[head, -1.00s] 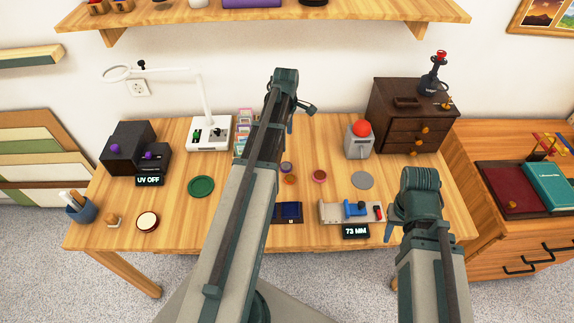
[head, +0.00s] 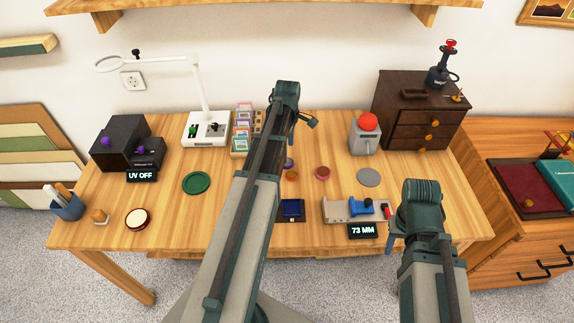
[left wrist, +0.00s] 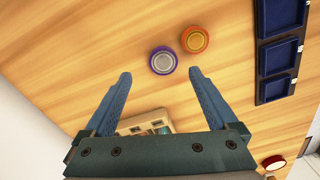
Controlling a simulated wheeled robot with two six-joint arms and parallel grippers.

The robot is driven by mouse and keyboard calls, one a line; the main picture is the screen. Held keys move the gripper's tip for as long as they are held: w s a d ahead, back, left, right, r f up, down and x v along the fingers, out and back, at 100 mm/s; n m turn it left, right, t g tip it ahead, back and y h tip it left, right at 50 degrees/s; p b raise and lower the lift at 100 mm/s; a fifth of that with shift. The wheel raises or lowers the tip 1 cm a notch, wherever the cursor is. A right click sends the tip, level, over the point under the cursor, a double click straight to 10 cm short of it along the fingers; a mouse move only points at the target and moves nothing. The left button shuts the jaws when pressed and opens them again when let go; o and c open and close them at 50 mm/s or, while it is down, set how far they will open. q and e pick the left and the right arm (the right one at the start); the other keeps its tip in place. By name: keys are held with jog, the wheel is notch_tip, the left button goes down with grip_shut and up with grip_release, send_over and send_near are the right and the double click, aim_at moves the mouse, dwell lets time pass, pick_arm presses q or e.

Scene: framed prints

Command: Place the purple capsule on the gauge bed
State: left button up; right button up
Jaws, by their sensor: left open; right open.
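The purple capsule (left wrist: 163,60) is a round purple-rimmed disc lying on the wooden table, next to an orange-rimmed capsule (left wrist: 195,40). In the head view the purple capsule (head: 289,163) is partly hidden by my left arm. My left gripper (left wrist: 160,74) is open and empty; the purple capsule appears just beyond and between its fingertips, apart from them. The gauge bed (head: 338,213) is a pale block with a blue slider and a 73 MM display, at the table's front right. My right gripper (head: 394,232) is beside the gauge's right end; its fingers are mostly hidden.
A dark blue tray (head: 291,210) lies left of the gauge. A red-rimmed capsule (head: 322,172) and a grey disc (head: 368,177) lie behind the gauge. A grey device with a red knob (head: 366,122) and a brown drawer chest (head: 415,110) stand at the back right.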

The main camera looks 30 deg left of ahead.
pick_arm(q)
jog(key=f+b, duration=0.5)
jog(key=shift+s+f, duration=0.1)
jog(key=shift+s, duration=0.15)
jog(key=shift+c, duration=0.3)
grip_shut()
jog(key=shift+r+p, duration=0.25)
jog(key=shift+p, duration=0.1)
